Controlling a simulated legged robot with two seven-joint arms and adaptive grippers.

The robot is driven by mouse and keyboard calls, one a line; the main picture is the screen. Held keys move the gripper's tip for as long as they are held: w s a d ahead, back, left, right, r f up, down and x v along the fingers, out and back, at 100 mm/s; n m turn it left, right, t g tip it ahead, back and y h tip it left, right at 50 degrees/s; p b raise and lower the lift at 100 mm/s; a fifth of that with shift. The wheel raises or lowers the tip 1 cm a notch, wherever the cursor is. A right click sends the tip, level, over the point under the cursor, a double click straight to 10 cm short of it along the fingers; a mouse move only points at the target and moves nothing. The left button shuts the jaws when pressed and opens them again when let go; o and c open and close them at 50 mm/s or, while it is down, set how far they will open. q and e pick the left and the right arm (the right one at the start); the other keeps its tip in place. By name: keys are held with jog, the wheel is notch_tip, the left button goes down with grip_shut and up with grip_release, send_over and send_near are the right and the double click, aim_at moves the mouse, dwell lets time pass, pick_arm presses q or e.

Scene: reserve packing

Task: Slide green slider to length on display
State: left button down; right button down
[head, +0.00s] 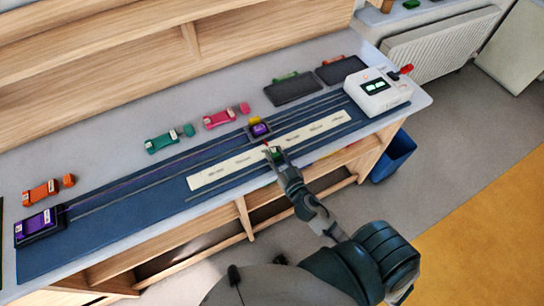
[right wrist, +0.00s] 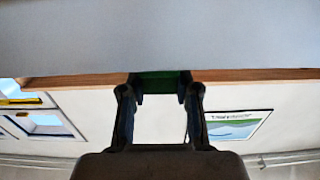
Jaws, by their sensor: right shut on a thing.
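The green slider (head: 277,154) sits at the front edge of the pale marked strip (head: 222,174), with a small red tip beside it. My right gripper (head: 280,160) is shut on the slider; the fingers partly hide it. In the right wrist view the slider (right wrist: 160,77) shows as a dark green block between the fingertips of the gripper (right wrist: 160,95). The white display box (head: 378,92) stands at the right end of the blue board, with a dark green screen and a red lever; its reading is too small to make out. My left gripper is not in view.
The blue board (head: 110,240) has long rails, a purple block (head: 40,225) at its left end and a small purple piece (head: 260,129) mid-rail. Green (head: 167,140), pink (head: 222,117) and orange (head: 44,190) items lie behind. Two dark trays stand near the display.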

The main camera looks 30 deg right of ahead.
jog(key=c, duration=0.8)
grip_release()
jog(key=s, duration=1.2)
jog(key=shift+d, duration=0.1)
